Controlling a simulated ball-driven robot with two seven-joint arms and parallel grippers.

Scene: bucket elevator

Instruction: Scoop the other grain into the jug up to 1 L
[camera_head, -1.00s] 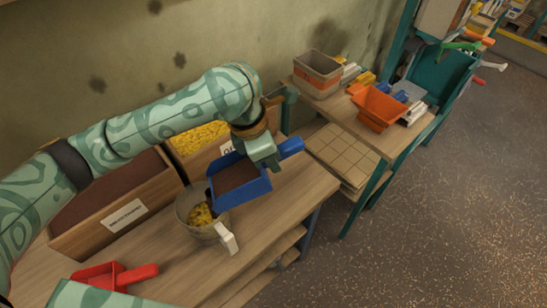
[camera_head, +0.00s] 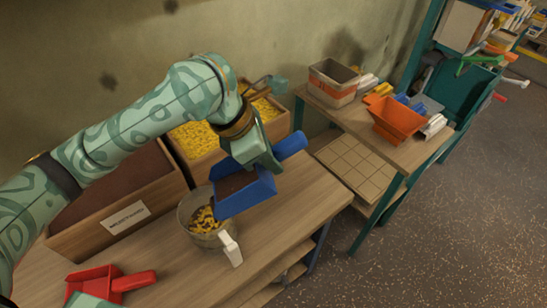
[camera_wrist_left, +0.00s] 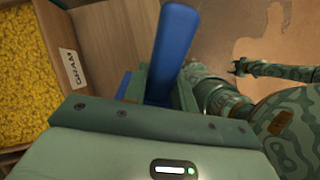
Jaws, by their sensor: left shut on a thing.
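My left gripper (camera_head: 262,152) is shut on the handle of a blue scoop (camera_head: 246,196). The scoop holds dark brown grain and is tilted, with its lip over the jug (camera_head: 193,233). The jug stands on the wooden table with its white handle toward the front. Yellow grain with brown grain among it shows inside. The level marks cannot be read. The blue handle also shows in the left wrist view (camera_wrist_left: 172,50). A bin of brown grain (camera_head: 75,241) and a bin of yellow grain (camera_head: 222,152) stand behind.
A red scoop (camera_head: 107,281) lies at the front left of the table. To the right, a second bench (camera_head: 357,140) carries an orange hopper (camera_head: 397,119), a grey-and-orange box (camera_head: 334,83) and small parts. The table front right of the jug is clear.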

